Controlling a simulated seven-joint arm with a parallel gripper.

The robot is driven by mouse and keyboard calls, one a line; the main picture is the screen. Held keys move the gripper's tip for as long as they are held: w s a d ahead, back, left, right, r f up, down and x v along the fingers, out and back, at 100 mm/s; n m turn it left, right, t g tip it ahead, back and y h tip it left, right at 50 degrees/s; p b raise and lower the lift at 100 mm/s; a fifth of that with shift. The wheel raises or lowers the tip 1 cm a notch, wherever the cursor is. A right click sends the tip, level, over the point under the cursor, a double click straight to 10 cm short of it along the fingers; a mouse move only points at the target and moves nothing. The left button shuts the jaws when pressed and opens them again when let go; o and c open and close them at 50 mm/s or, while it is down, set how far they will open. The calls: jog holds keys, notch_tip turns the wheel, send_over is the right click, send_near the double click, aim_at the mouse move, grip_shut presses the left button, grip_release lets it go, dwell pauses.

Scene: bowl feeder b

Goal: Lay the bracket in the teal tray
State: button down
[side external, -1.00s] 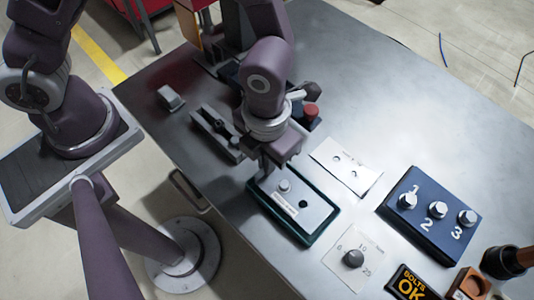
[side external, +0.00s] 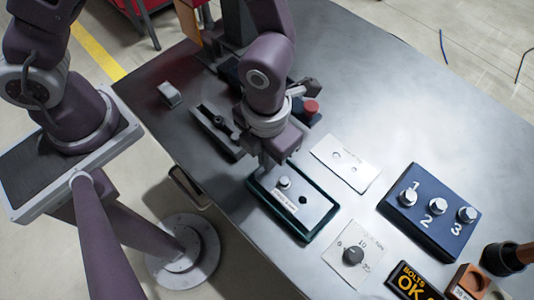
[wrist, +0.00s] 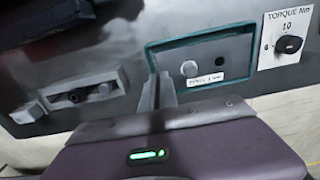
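The teal tray (side external: 318,232) lies flat on the table, with a teal rim around a grey face that carries a round metal stud, a dark hole and a small white label. It also shows in the wrist view (wrist: 150,62). My gripper (side external: 268,166) points down at the tray's left end. In the wrist view its two grey fingers (wrist: 158,92) are close together with a narrow gap, in front of the tray's left edge. I see nothing clearly between them. I cannot surely pick out the bracket; a pale flat plate with two round marks (side external: 345,162) lies right of the tray.
A grey slotted fixture (side external: 214,134) and a small grey block (side external: 169,94) lie to the left. A red button (side external: 311,106) is behind my gripper. A torque dial (side external: 353,255) and a blue block with three knobs (side external: 430,212) stand at right. The far right tabletop is clear.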

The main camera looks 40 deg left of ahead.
jog(key=shift+f, duration=0.7)
jog(key=c, duration=1.6)
grip_release()
jog(key=shift+o, duration=0.2)
notch_tip(320, 180, up, 7)
